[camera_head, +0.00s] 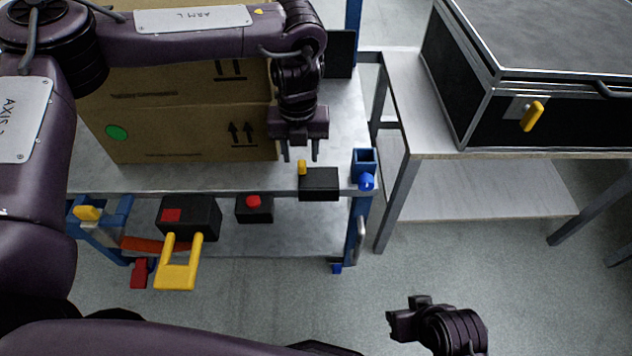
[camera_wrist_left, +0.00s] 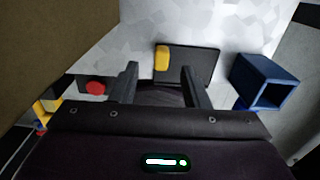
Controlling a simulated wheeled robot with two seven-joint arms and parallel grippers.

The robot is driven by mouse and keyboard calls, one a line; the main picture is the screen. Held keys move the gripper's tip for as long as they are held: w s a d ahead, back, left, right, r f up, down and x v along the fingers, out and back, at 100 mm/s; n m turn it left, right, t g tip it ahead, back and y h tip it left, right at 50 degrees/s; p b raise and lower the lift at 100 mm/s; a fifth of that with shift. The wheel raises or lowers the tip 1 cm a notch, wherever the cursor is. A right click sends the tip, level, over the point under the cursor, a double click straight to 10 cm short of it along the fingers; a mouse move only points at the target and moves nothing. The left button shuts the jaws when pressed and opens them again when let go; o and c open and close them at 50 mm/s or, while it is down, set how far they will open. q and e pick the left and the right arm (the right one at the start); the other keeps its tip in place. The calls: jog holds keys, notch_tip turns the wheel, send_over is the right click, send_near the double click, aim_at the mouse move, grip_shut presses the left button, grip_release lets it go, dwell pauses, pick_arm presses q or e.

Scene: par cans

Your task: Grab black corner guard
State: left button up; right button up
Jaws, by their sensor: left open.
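I cannot tell for sure which thing is the corner guard. A dark flat panel (camera_head: 341,54) stands upright at the back of the table, right of the cardboard boxes and partly behind my left arm. A black block with a yellow knob (camera_head: 319,185) sits at the table's front edge. It also shows beyond my left fingers in the left wrist view (camera_wrist_left: 201,66). My left gripper (camera_head: 300,152) points down above the table, open and empty, just behind and left of this block. My right gripper (camera_head: 405,322) is low at the bottom; its fingers are unclear.
Cardboard boxes (camera_head: 190,132) stand close left of my left gripper. A blue square socket (camera_head: 364,160) is at the table's right front corner. A red button box (camera_head: 254,210) and a black box with a yellow handle (camera_head: 190,215) are along the front. A black case (camera_head: 545,75) stands right.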

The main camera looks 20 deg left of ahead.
aim_at(302, 163)
pick_arm(q)
notch_tip(302, 163, down, 4)
jog(key=shift+w+r, duration=0.15)
jog(key=shift+r, duration=0.1)
grip_shut()
jog(key=shift+r, duration=0.15)
